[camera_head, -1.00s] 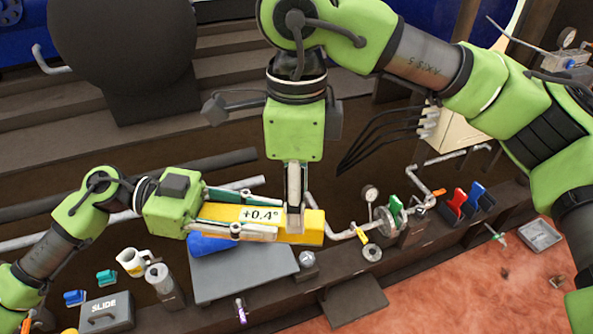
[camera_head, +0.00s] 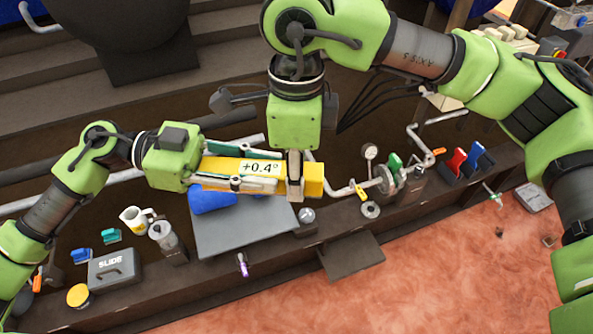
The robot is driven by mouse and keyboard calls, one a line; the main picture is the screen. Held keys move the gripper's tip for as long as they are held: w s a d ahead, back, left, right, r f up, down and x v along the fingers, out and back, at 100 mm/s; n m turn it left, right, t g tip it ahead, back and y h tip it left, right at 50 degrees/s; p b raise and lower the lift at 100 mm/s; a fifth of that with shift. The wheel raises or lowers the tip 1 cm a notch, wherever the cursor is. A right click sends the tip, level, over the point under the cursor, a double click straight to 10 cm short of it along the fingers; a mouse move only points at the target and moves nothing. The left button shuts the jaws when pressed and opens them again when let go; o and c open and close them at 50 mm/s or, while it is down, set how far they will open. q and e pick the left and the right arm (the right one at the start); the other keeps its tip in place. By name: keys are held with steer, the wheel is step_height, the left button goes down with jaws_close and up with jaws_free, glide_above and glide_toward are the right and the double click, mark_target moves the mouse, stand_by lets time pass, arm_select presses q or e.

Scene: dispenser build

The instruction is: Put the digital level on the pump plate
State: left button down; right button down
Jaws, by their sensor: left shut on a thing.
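The digital level (camera_head: 305,180) is a long yellow bar with a display reading +0.4°. My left gripper (camera_head: 260,170) comes in from the left and is shut on it, with fingers along both long sides. The level hangs roughly lengthwise above the far part of a flat grey plate (camera_head: 240,237), which looks like the pump plate. My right gripper (camera_head: 295,190) points down at the level's right end. Its fingers overlap the bar in the picture; whether they clasp it I cannot tell. A blue rounded part (camera_head: 213,200) shows on the plate's far left, partly hidden by my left gripper.
A gauge with pipes (camera_head: 370,152) and a flanged valve stand right of the plate, beside red and blue clips (camera_head: 465,160). The plate's front part is bare.

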arm_select(q)
steer(key=c, duration=1.5)
jaws_free()
